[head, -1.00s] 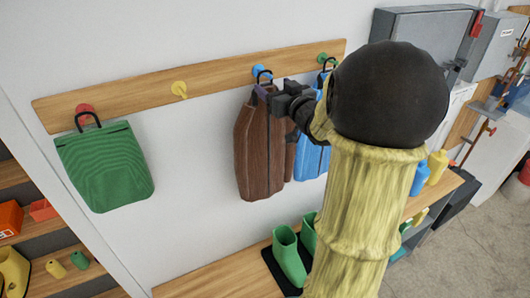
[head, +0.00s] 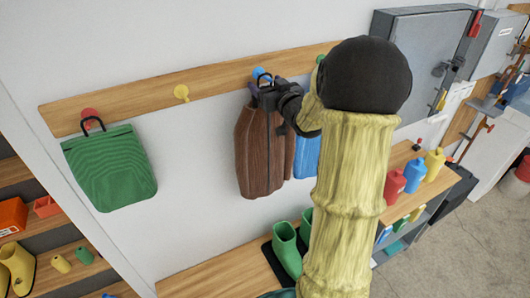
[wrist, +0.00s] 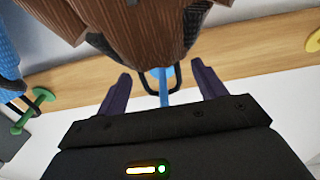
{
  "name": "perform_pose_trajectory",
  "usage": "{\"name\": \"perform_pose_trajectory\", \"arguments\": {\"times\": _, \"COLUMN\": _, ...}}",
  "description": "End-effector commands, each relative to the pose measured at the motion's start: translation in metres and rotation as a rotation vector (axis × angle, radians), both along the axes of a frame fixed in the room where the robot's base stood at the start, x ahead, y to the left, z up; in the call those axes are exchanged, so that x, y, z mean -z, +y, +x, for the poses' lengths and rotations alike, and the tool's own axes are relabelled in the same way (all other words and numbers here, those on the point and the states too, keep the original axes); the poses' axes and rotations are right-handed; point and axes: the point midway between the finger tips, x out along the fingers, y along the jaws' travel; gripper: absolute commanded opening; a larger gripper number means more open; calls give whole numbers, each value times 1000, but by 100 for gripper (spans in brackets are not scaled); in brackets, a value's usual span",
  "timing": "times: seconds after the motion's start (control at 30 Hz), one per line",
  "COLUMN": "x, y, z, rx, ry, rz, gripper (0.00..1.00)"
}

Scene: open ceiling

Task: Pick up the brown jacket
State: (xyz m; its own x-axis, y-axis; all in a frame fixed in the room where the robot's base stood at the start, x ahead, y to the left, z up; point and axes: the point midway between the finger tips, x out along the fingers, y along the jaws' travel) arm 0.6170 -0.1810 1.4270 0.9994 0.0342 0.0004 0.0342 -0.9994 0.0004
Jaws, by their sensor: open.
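The brown jacket (head: 258,155) hangs by a black loop from a blue peg (head: 259,72) on the wooden rail (head: 215,84). My gripper (head: 258,92) is at the jacket's top, just below the peg, and hides part of the collar. In the wrist view, the jacket (wrist: 150,25) fills the top middle. My gripper's two purple fingers (wrist: 160,72) are apart there, one on each side of the black loop and the blue peg (wrist: 161,88). The fingers are open, and I cannot tell whether they touch the jacket.
A blue garment (head: 306,157) hangs close to the right of the jacket, partly behind my arm. A green bag (head: 110,168) hangs at the left, and a yellow peg (head: 181,93) is bare. Green boots (head: 287,248) stand on the bench (head: 215,278) below.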

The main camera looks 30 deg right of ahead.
Motion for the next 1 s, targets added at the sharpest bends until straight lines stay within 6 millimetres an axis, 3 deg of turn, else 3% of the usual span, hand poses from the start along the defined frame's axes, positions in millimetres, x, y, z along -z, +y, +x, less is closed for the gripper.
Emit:
{"name": "perform_pose_trajectory", "arguments": {"times": 0.23, "x": 0, "y": 0, "z": 0, "rx": 0, "ry": 0, "rz": 0, "gripper": 70}}
{"name": "perform_pose_trajectory", "arguments": {"times": 0.6, "x": 0, "y": 0, "z": 0, "rx": 0, "ry": 0, "rz": 0, "gripper": 0}}
{"name": "perform_pose_trajectory", "arguments": {"times": 1.0, "x": -3, "y": 0, "z": 0, "rx": 0, "ry": -5, "rz": -1, "gripper": 0}}
